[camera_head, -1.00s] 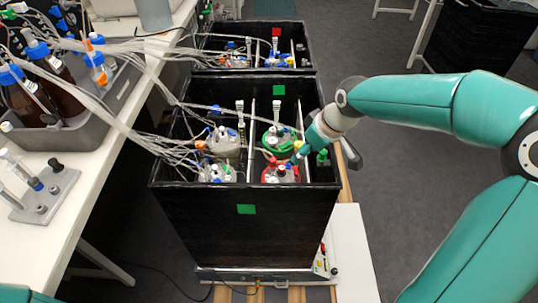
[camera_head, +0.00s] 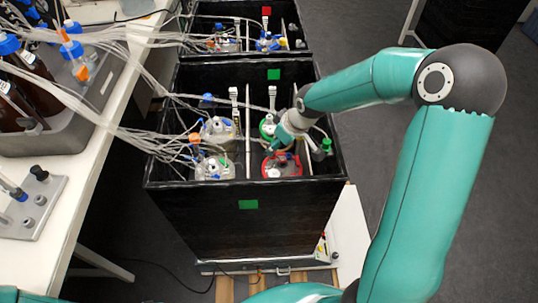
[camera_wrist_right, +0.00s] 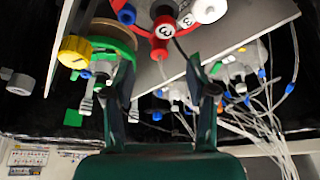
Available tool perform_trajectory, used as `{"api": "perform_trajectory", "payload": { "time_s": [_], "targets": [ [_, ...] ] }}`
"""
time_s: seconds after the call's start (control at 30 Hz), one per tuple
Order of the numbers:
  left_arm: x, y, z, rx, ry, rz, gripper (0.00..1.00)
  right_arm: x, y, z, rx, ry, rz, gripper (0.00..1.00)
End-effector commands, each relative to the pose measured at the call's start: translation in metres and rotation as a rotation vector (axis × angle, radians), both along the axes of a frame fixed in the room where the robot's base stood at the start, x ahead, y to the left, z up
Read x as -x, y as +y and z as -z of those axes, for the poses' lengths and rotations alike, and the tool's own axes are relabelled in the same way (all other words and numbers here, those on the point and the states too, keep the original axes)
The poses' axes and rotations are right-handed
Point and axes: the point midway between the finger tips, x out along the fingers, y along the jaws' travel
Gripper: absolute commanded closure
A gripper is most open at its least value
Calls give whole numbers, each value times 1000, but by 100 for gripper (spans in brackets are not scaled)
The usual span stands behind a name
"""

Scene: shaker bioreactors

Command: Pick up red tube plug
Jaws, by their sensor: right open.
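A red-topped vessel (camera_head: 281,165) stands in the front right compartment of the black box, with a green-topped vessel (camera_head: 266,127) behind it. My right gripper reaches over the box's right wall, close above these two vessels; its fingers are partly hidden in the head view. In the right wrist view, its two dark fingers (camera_wrist_right: 158,68) are apart, with nothing seen held between them. Just beyond the fingertips is a red branched piece (camera_wrist_right: 162,32) with "3" labels, touching no finger that I can make out. I cannot tell which red part is the plug. My left gripper is out of view.
The black box (camera_head: 215,225) has high walls and a pale divider (camera_head: 248,135). Many clear tubes (camera_head: 120,110) run from the left bench (camera_head: 85,170) into it. A yellow cap (camera_wrist_right: 75,50) is close to the fingers. A second box stands behind.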

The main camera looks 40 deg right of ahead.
Motion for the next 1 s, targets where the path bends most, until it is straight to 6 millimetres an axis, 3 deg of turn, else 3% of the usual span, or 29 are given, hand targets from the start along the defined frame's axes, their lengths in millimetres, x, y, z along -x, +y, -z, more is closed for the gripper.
{"api": "perform_trajectory", "payload": {
  "time_s": [0.23,0.5,0.8,0.83,1.0],
  "targets": [
    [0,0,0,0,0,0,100,-6,1,15,-1,2,1,43],
    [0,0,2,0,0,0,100,-21,3,49,-1,2,1,43],
    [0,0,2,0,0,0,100,-23,3,53,-1,-1,3,43],
    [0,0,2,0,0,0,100,-23,3,53,-1,-1,3,45],
    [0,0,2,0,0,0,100,-23,3,53,-1,-1,3,73]
  ]
}}
